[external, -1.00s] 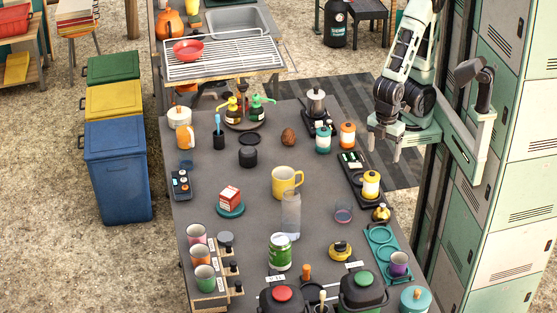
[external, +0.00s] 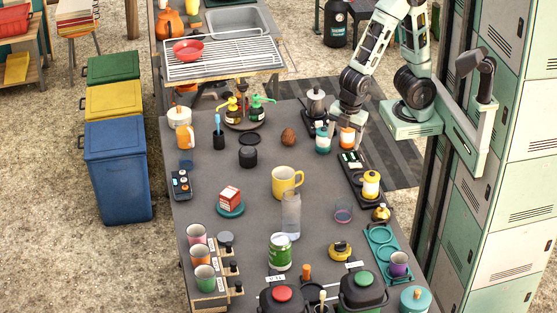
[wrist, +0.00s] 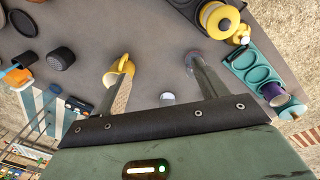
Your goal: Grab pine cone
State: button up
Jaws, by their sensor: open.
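The pine cone (external: 289,136) is brown and lies on the grey table in the external view, toward the far side, left of the teal and orange jars. I cannot make it out in the wrist view.
A black jar (external: 248,155) is to the cone's left, a yellow mug (external: 286,182) nearer. Bare tabletop surrounds the cone. Lockers (external: 510,130) border the right.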

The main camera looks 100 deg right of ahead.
jog(key=w+d+n+p, duration=0.1)
jog(key=w+d+p, duration=0.1)
jog(key=w+d, duration=0.45)
jog(key=n+t+p, duration=0.2)
jog(key=n+p, duration=0.4)
send_over(290, 134)
jog(key=s+d, duration=0.2)
jog(key=s, duration=0.3)
notch_tip(290, 134, down, 2)
jog(key=b+x, duration=0.6)
jog(key=x, duration=0.6)
jog(key=shift+a+f, duration=0.1)
jog(key=shift+f, duration=0.15)
jog(key=shift+a+b+x, duration=0.2)
jog(key=shift+b+x, duration=0.15)
jog(key=shift+x, duration=0.95)
jog(key=shift+a+b+x, duration=0.2)
jog(key=shift+b+x, duration=0.1)
jog(key=shift+x, duration=0.95)
jog(key=c, duration=1.1)
